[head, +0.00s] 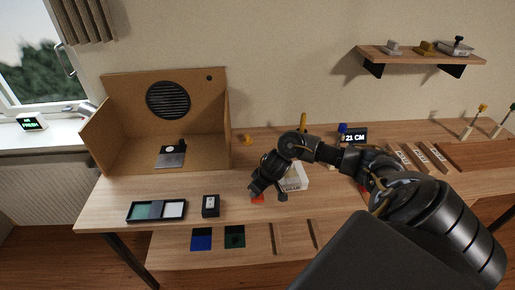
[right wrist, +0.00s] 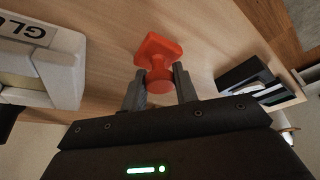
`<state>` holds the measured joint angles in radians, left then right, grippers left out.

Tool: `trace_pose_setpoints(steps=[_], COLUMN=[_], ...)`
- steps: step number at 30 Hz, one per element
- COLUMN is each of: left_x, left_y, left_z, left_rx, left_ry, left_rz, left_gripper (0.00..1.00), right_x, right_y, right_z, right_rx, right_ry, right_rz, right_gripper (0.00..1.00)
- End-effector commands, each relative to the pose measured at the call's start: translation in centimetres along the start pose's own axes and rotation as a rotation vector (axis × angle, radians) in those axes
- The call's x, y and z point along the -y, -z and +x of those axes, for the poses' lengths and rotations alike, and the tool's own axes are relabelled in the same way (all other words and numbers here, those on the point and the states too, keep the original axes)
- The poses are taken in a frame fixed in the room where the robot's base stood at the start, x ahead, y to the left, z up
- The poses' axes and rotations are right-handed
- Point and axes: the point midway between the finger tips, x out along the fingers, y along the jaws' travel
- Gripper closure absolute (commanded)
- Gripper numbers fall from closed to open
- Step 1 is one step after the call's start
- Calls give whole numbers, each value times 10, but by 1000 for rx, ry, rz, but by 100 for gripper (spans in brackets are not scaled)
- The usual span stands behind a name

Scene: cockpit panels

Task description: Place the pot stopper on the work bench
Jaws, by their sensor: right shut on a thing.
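A red-orange piece, which I take to be the pot stopper (right wrist: 158,48), has a squarish plate and a round knob. My right gripper (right wrist: 158,84) is shut on its knob end in the right wrist view. In the head view the right gripper (head: 256,188) is over the front middle of the wooden work bench (head: 240,210), with the red piece (head: 258,197) partly hidden under it. The piece is close to the bench top; I cannot tell whether it touches. My left gripper is not in view.
A white box (head: 294,180) stands beside my right gripper, lettered in the right wrist view (right wrist: 40,62). A small black box (head: 210,206) and a flat tray (head: 157,210) lie left of it. A brown open booth (head: 108,140) stands at the back left. A lower shelf holds coloured squares (head: 201,239).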

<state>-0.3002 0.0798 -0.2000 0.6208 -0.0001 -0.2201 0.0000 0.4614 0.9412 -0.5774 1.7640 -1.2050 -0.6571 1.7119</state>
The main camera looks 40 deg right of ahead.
Motion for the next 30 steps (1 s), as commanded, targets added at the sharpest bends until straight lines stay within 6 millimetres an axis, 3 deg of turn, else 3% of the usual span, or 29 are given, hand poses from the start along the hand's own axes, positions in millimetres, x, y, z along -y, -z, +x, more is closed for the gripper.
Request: trace_pose_setpoints(steps=[3, 4, 8, 20, 30], left_x=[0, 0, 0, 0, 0], left_y=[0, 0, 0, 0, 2], left_z=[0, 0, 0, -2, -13], left_rx=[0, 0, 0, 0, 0], left_ry=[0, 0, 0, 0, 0], left_rz=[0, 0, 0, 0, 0], left_gripper=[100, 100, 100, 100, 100], right_x=[0, 0, 0, 0, -1], right_y=[-2, -1, -1, 1, 2], right_z=[3, 2, 2, -7, -75], right_rx=[1, 0, 0, -2, -4], right_ry=[0, 0, 0, 0, -2], right_rz=[1, 0, 0, -2, -4], right_gripper=[92, 67, 50, 49, 49])
